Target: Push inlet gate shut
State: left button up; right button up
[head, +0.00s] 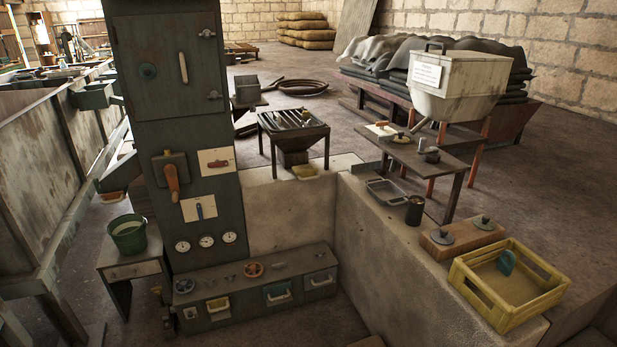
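I cannot tell for sure which part is the inlet gate. A tall dark cabinet (225,110) carries a wooden-handled lever (172,178), a white plate with a red part (217,161) and a white plate with a small upright slider or lever (199,208). A pale hopper (455,85) with a paper label stands at the right on reddish legs, with a chute low on its left side. Neither of my grippers is in view.
A low bench (255,285) with knobs and drawers sits below several round gauges. A yellow crate (508,283) holding a teal handle-shaped part stands on the concrete ledge (385,260). A green bucket (128,235) stands at the left. A slatted-top stand (293,137) is behind.

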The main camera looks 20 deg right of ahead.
aim_at(303, 172)
jog(key=i+l, duration=0.2)
jog(key=i, duration=0.25)
jog(key=i+l, duration=0.25)
jog(key=i, duration=0.2)
